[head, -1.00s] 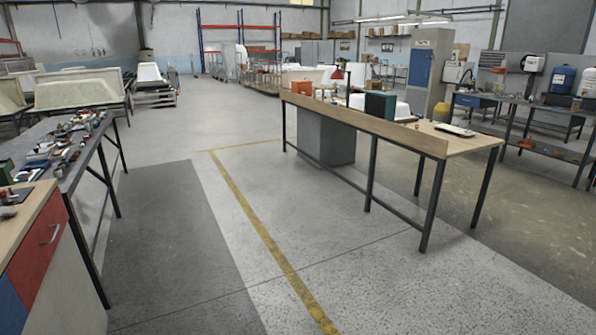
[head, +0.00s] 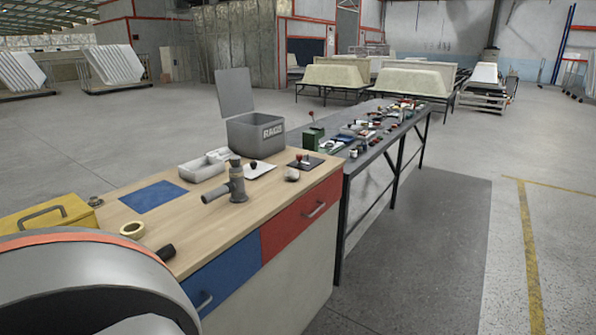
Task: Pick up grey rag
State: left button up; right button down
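I cannot make out a grey rag in the head view. A grey box marked RAGS (head: 255,135) stands at the far end of the wooden-topped workbench (head: 205,225), with its lid (head: 234,93) raised. The inside of the box is hidden from this angle. Neither of my grippers is in view.
The bench holds a grey metal fitting (head: 238,182), a tape roll (head: 132,229), white trays (head: 202,167), a blue mat (head: 153,196) and a yellow toolbox (head: 45,215). A dark table (head: 345,163) with many small items adjoins it. The floor to the right is clear.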

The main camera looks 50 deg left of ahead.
aim_at(293, 174)
jog(key=i+u, duration=0.35)
jog(key=i+l+u, duration=0.1)
jog(key=i+u, duration=0.25)
jog(key=i+l+u, duration=0.3)
jog(key=i+j, duration=0.05)
jog(key=j, duration=0.05)
